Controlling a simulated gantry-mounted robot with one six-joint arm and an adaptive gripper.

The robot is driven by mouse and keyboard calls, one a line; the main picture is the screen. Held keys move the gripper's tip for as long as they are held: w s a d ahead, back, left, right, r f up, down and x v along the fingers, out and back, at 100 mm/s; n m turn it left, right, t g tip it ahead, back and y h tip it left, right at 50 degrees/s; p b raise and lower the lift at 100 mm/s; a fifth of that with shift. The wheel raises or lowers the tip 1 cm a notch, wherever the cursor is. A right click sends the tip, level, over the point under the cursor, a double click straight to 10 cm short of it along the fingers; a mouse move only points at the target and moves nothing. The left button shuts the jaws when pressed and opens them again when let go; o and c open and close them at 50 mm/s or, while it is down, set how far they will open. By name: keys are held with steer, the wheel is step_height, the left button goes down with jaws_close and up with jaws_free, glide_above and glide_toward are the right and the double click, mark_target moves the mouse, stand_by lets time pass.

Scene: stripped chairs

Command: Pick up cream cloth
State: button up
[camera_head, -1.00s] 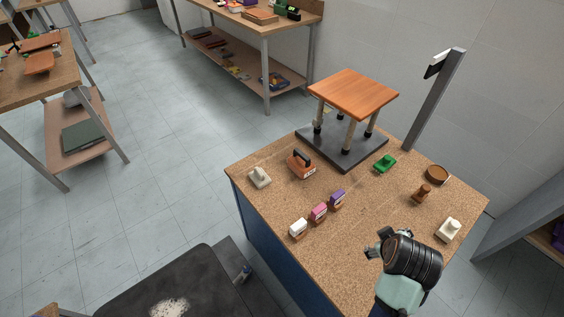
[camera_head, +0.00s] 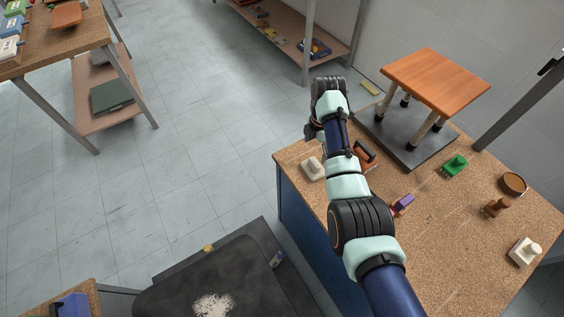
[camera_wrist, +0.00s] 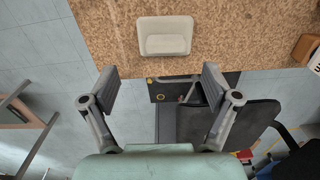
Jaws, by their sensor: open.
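No thing here clearly looks like a loose cloth. A cream piece (camera_head: 312,168) with a raised block lies near the left corner of the cork-topped bench (camera_head: 440,230). The wrist view shows a cream piece (camera_wrist: 165,36) as a rounded rectangle on the cork, near the bench edge. My gripper (camera_wrist: 160,86) is open and empty, its fingers apart, with the cream piece ahead of them and apart from them. In the head view my gripper (camera_head: 314,132) is above the bench's left end, partly hidden by my arm. A second cream piece (camera_head: 524,252) with a knob lies at the right.
A small wooden-topped stool (camera_head: 435,80) stands on a dark plate at the back. An orange-brown block with a dark handle (camera_head: 366,155) lies beside the left cream piece. A green piece (camera_head: 454,165), a brown knobbed piece (camera_head: 496,207) and a round brown dish (camera_head: 513,184) are farther right.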

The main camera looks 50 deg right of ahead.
mark_target(315, 163)
steer(key=shift+s+a+f, duration=0.1)
steer(key=shift+s+f, duration=0.05)
steer(key=shift+f, duration=0.2)
step_height(315, 163, down, 2)
steer(key=shift+s+f+b, duration=0.1)
steer(key=shift+s+b, duration=0.05)
steer(key=shift+b, duration=0.5)
steer(key=f+b, duration=0.2)
steer(key=f, duration=0.1)
steer(key=f+b, duration=0.1)
steer(key=f, duration=0.1)
steer(key=shift+s+a+f, duration=0.1)
steer(key=shift+a, duration=0.15)
steer(key=shift+d, duration=0.1)
steer(key=c, duration=1.2)
step_height(315, 163, up, 20)
steer(key=p, duration=1)
steer(key=shift+c, duration=0.2)
